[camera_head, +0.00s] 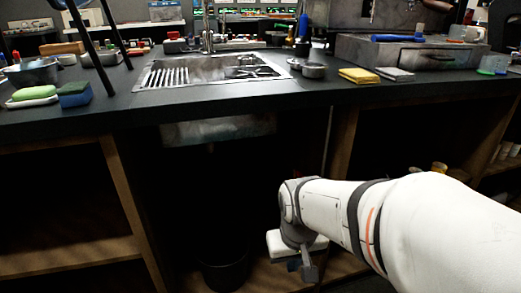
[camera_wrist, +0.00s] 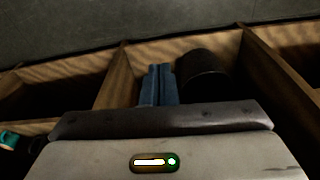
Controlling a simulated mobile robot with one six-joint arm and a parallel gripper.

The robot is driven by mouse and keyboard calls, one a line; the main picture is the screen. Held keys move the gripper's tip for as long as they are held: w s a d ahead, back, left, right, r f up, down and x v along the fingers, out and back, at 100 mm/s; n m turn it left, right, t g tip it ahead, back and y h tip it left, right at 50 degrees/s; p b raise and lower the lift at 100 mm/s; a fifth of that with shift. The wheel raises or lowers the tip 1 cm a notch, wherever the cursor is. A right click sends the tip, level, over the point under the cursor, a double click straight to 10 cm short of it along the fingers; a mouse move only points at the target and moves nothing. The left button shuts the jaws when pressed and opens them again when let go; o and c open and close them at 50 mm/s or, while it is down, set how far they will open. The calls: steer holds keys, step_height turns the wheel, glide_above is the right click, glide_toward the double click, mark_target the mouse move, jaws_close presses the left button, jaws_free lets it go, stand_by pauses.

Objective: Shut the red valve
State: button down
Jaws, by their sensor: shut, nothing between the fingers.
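My gripper (camera_head: 294,265) is low in front of the open cabinet below the sink, at the end of my white arm. In the wrist view its two blue-grey fingers (camera_wrist: 160,70) lie side by side, closed and empty. The steel sink (camera_head: 210,72) is set in the black counter, and the underside of its basin (camera_head: 217,130) shows below the counter edge.
A black bin (camera_head: 224,268) stands in the cabinet under the sink; it also shows right of my fingers in the wrist view (camera_wrist: 203,76). Wooden dividers (camera_head: 133,205) bound this bay. A bowl, sponges (camera_head: 74,94) and a steel box (camera_head: 410,58) stand on the counter.

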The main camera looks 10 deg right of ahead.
steer(key=w+d+f+m+t+p, duration=0.2)
steer(key=w+d+m+t+p, duration=0.25)
steer(key=w+d, duration=0.4)
steer(key=w+d+f+m+t+p, duration=0.25)
steer(key=w+d+m+t, duration=0.2)
steer(key=w+d, duration=0.45)
steer(key=s+r+m+t+y+p, duration=0.1)
steer(key=m+t, duration=0.1)
steer(key=s+r+m+t+y+p, duration=0.1)
steer(key=m+t+y+p, duration=0.1)
steer(key=m+t, duration=0.1)
steer(key=s+r+m+t+y+p, duration=0.1)
steer(key=r+m+t+y, duration=0.1)
steer(key=shift+s+d+m, duration=0.15)
steer(key=shift+d+m, duration=0.1)
steer(key=shift+m, duration=0.05)
steer(key=b, duration=0.2)
glide_toward(300, 175)
steer(key=w, duration=0.5)
steer(key=shift+d+f, duration=0.25)
steer(key=shift+d, duration=0.15)
